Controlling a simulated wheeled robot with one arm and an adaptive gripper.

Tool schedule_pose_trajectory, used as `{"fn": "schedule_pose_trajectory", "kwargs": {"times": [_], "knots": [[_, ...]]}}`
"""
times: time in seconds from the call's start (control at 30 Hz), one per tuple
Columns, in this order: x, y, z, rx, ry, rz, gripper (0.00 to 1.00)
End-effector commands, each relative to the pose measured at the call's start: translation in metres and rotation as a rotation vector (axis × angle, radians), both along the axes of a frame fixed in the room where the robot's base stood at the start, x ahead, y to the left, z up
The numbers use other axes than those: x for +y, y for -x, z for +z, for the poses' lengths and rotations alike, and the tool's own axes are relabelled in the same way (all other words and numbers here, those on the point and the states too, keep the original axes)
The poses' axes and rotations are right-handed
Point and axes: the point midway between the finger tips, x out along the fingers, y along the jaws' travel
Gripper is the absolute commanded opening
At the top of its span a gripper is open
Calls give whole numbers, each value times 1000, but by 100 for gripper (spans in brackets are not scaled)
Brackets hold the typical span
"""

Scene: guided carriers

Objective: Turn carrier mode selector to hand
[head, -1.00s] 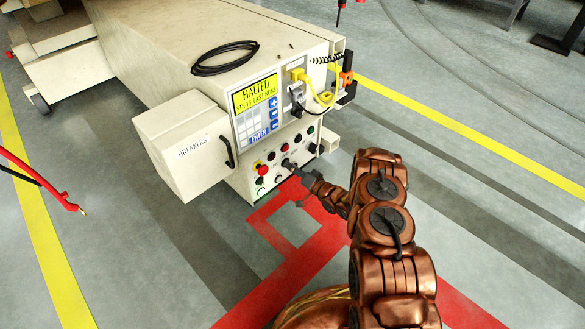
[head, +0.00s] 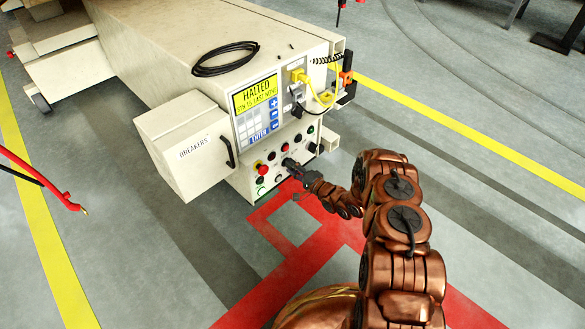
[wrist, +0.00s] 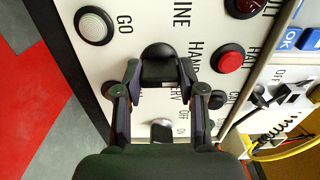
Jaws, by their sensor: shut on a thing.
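The mode selector is a black knob (wrist: 160,62) on the white lower panel of the carrier (head: 190,45). Labels ending in INE, then HAND and SERV, run along its right side in the wrist view. My gripper (wrist: 160,73) is shut on the knob, one finger on each side. Which label the knob points to cannot be told, as the fingers hide part of it. In the head view my gripper (head: 294,168) reaches the panel from the right and hides the knob. The carrier's display (head: 256,96) reads HALTED.
Close around the knob are a white GO button (wrist: 95,26), a red button (wrist: 230,62) and a key switch (wrist: 162,130). A red mushroom button (head: 260,169) sits at the panel's left. The breakers box (head: 185,150) juts out left. A yellow cable (head: 322,98) hangs above right.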

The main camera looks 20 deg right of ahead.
Motion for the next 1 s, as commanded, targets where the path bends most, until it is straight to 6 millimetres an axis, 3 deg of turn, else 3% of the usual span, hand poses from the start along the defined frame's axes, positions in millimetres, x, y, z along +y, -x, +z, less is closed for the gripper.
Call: {"fn": "schedule_pose_trajectory", "kwargs": {"times": [0.5,0.53,0.73,1.0], "knots": [[0,0,0,11,-17,1,5],[0,0,0,11,-17,1,42],[0,0,0,10,-16,1,63],[0,0,0,10,-16,1,65]]}}
